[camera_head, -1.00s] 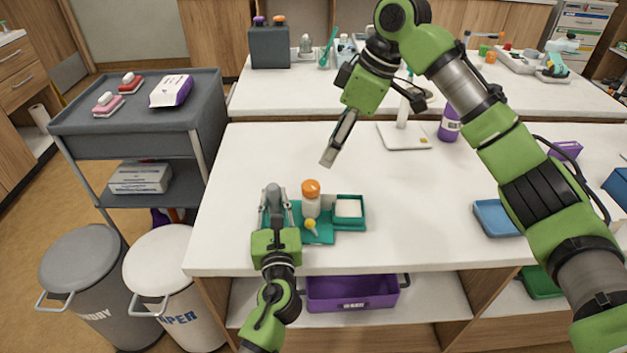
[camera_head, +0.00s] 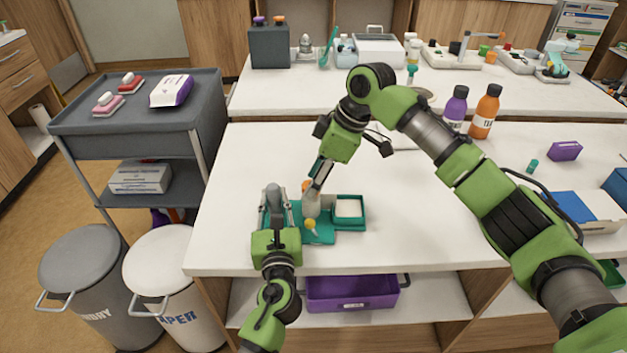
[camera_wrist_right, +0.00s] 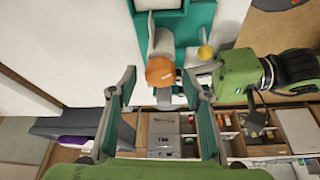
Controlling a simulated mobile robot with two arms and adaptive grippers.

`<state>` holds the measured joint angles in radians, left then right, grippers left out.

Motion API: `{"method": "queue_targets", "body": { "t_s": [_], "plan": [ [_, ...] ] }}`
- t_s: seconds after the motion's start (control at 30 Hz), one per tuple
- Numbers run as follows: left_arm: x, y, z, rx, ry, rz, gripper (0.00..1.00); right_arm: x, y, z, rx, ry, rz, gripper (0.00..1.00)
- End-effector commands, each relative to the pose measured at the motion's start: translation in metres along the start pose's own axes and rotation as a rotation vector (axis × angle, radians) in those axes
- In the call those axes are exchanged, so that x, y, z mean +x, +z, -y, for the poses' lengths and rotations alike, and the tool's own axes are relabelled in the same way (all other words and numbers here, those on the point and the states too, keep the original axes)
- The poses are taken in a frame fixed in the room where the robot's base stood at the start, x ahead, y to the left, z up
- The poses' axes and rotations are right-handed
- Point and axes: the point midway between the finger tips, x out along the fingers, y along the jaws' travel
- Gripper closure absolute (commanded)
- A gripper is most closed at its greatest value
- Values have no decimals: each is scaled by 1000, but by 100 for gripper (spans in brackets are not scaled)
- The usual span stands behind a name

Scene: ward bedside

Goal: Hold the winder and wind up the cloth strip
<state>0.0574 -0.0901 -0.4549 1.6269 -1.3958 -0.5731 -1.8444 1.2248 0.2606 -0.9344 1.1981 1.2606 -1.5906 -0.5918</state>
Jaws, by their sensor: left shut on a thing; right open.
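The winder (camera_head: 318,238) has a teal base on the table, an upright white roller, an orange top (camera_wrist_right: 160,71) and a yellow knob (camera_wrist_right: 205,52). The white cloth strip (camera_head: 349,208) lies in the teal tray section to its right. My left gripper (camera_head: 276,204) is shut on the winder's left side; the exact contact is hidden. My right gripper (camera_head: 314,187) points down at the roller's top and partly hides it. In the right wrist view my right gripper (camera_wrist_right: 160,85) is open, with the orange top between and just beyond its fingertips.
Purple (camera_head: 455,107) and orange (camera_head: 485,111) bottles stand behind my right arm. A blue-and-white box (camera_head: 590,212) lies at the right. A purple bin (camera_head: 350,291) sits on the shelf below. The white table (camera_head: 240,160) is clear left of and behind the winder.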

Motion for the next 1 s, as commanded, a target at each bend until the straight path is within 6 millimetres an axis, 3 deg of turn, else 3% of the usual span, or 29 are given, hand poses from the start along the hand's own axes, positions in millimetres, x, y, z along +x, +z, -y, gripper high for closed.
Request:
{"method": "queue_targets", "body": {
  "t_s": [0.3, 0.33, 0.47, 0.5, 1.0],
  "plan": [
    [0, 0, 0, 0, 0, 0, 100, 4, 0, 0, 0, 0, 0, 55],
    [0, 0, 0, 0, 0, 0, 100, 4, 0, 0, 0, 0, 0, 58],
    [0, 0, 0, 0, 0, 0, 100, 4, 0, 0, 0, 0, 0, 92],
    [0, 0, 0, 0, 0, 0, 100, 4, 0, 0, 0, 0, 0, 93],
    [0, 0, 0, 0, 0, 0, 100, 4, -1, 2, 95, 39, -1, 94]
  ]
}}
